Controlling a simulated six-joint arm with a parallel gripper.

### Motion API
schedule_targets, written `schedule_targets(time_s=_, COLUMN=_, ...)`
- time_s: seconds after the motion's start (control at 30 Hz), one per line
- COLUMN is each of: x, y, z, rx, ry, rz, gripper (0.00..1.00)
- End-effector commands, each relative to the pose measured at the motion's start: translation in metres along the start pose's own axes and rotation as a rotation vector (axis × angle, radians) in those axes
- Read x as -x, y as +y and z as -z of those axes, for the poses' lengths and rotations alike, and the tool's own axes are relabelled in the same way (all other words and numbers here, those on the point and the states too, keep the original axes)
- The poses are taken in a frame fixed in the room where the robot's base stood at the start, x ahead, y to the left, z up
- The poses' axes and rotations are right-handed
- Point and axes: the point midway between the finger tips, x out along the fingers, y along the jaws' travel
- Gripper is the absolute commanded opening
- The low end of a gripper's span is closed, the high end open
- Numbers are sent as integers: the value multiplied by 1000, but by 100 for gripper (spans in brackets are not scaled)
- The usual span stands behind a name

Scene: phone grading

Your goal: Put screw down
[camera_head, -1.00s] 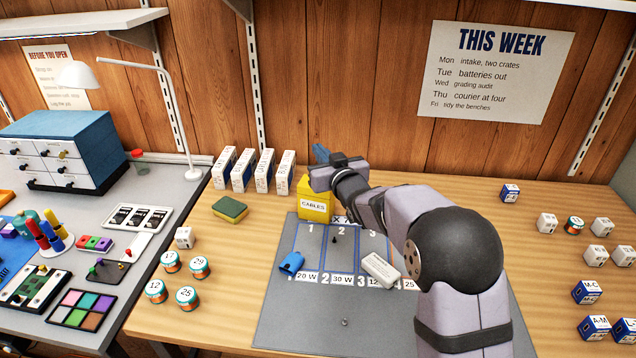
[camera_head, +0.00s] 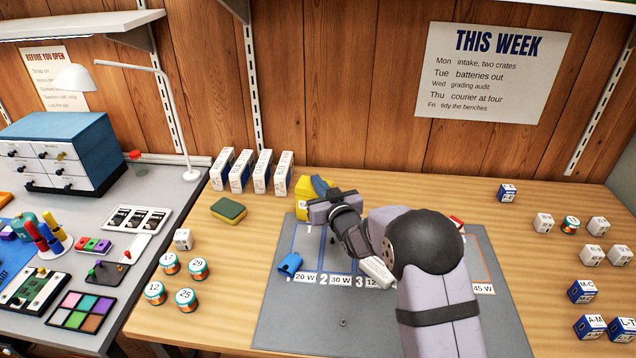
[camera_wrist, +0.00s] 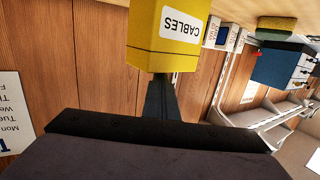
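A small screw-like piece (camera_head: 343,322) lies on the bare front part of the grey mat (camera_head: 290,320). Another small dark piece (camera_head: 333,240) stands at the back of the mat, in the numbered area. My gripper (camera_head: 321,186) is above the back of the mat, beside the yellow CABLES box (camera_head: 302,195). In the wrist view its dark fingers (camera_wrist: 160,85) show as one narrow strip, with the CABLES box (camera_wrist: 165,35) at their tips. I cannot tell whether anything is between the tips. I see no screw in the wrist view.
A blue piece (camera_head: 289,264) and a white block (camera_head: 377,272) are on the mat. Several white boxes (camera_head: 262,172) and a sponge (camera_head: 228,210) are at the back left. Several round tins (camera_head: 186,298) stand left of the mat. My arm hides part of the mat's right side.

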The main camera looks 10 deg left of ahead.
Motion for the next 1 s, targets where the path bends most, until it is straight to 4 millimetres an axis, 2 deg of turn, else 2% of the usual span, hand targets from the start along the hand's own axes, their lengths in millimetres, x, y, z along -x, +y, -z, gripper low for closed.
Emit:
schedule_targets(time_s=0.37, x=-1, y=0, z=-4, rx=0, ry=2, rz=0, gripper=0)
schedule_targets(time_s=0.4, x=0, y=0, z=-3, rx=0, ry=2, rz=0, gripper=4)
schedule_targets(time_s=0.47, x=0, y=0, z=-2, rx=0, ry=2, rz=0, gripper=18)
schedule_targets(time_s=0.5, x=0, y=0, z=-2, rx=0, ry=2, rz=0, gripper=19)
schedule_targets(time_s=0.9, x=0, y=0, z=2, rx=0, ry=2, rz=0, gripper=19)
schedule_targets(time_s=1.0, x=6, y=0, z=0, rx=0, ry=1, rz=-1, gripper=19)
